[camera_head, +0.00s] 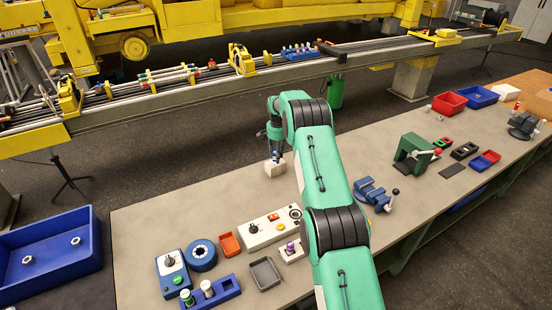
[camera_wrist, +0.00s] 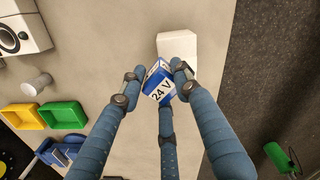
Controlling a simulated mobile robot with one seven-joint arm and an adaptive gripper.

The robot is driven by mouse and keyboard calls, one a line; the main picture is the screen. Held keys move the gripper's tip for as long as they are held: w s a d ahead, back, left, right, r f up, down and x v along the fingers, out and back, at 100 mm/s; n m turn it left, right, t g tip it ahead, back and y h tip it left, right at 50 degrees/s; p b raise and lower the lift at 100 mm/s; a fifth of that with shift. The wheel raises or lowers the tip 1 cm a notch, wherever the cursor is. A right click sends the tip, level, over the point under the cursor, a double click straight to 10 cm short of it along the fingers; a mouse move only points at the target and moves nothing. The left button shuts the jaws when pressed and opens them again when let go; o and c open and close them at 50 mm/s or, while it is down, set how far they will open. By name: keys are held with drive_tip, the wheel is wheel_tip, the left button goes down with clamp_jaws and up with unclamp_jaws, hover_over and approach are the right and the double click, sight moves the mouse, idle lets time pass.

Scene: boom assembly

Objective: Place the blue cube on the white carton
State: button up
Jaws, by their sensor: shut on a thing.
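The blue cube (camera_wrist: 160,85), marked "24 V" on a white band, is between the fingers of my gripper (camera_wrist: 156,80) in the wrist view. My gripper is shut on it. The white carton (camera_wrist: 178,44) shows just beyond the cube, and the cube overlaps its lower edge in this view. In the head view the white carton (camera_head: 275,169) stands on the bench near its far edge. My gripper (camera_head: 275,155) points down close above the carton there. The cube is hard to make out in the head view, and the gap between cube and carton cannot be told.
The bench (camera_head: 190,203) is bare left of the carton. A beige control box (camera_head: 270,229), a grey tray (camera_head: 264,273) and a blue vise (camera_head: 375,194) stand nearer. Yellow (camera_wrist: 22,117) and green (camera_wrist: 63,115) bins show in the wrist view.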

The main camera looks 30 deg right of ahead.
drive_tip(key=shift+w+d+f, duration=0.1)
drive_tip(key=shift+w+d, duration=0.15)
drive_tip(key=shift+w, duration=0.55)
drive_tip(key=shift+w+d, duration=0.25)
drive_tip(key=shift+w, duration=0.5)
drive_tip(key=shift+f, duration=1.75)
drive_tip(key=shift+f, duration=0.1)
drive_tip(key=o, duration=1.1)
wheel_tip(320, 180, up, 12)
